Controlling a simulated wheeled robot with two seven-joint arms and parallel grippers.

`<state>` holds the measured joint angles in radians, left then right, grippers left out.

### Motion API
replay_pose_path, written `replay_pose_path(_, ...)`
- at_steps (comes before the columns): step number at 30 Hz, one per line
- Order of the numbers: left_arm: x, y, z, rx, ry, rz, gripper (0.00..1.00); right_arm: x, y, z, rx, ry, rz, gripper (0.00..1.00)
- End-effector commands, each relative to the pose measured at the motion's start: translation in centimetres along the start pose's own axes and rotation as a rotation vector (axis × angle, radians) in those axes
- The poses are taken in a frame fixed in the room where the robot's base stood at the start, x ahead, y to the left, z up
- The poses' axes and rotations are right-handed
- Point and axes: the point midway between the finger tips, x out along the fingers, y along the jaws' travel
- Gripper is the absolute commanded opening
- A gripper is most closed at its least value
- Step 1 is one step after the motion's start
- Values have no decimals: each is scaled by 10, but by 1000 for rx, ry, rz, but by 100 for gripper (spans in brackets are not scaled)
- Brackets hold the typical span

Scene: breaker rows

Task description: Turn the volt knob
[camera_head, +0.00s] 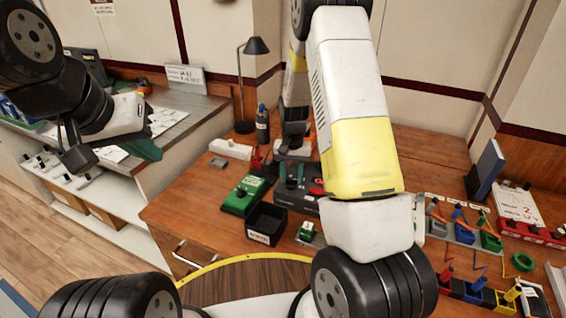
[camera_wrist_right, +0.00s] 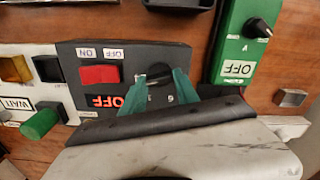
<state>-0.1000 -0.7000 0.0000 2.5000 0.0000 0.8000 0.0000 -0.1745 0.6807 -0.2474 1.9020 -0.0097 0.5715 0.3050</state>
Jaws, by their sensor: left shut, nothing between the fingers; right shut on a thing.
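My right gripper (camera_wrist_right: 158,86) has green fingers closed on a black knob (camera_wrist_right: 159,72) on a dark control box (camera_wrist_right: 125,60). The fingers stand on either side of the knob and partly hide it. Whether this knob is marked volt cannot be read. In the head view the right gripper (camera_head: 291,178) reaches down to the dark box (camera_head: 312,204), and my arm hides part of the box.
A red switch (camera_wrist_right: 100,75) and a lit red display sit beside the held knob. A green box (camera_wrist_right: 232,62) with its own black knob stands next to the dark box. A black open bin (camera_head: 266,222) and a small green-topped block (camera_head: 307,231) are in front. Coloured blocks stand at right.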

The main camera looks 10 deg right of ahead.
Motion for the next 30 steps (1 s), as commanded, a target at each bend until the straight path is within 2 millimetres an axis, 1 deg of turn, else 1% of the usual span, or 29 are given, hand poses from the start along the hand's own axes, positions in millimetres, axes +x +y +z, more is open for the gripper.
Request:
replay_pose_path(6, 0, 0, 0, 0, 0, 0, 0, -1, 0, -1, 30, 3, -1, 0)
replay_pose_path(17, 0, 0, 0, 0, 0, 0, 0, -1, 0, -1, 34, 3, -1, 0)
replay_pose_path(18, 0, 0, 0, 0, 0, 0, 0, -1, 0, -1, 34, 3, -1, 42)
replay_pose_path(20, 0, 0, 0, 0, 0, 0, 0, -1, 0, -1, 33, 3, -1, 54)
replay_pose_path(21, 0, 0, 0, 0, 0, 0, 0, -1, 0, -1, 33, 3, -1, 59)
replay_pose_path(30, 0, 0, 0, 0, 0, 0, 0, -1, 0, 0, 32, 1, -1, 59)
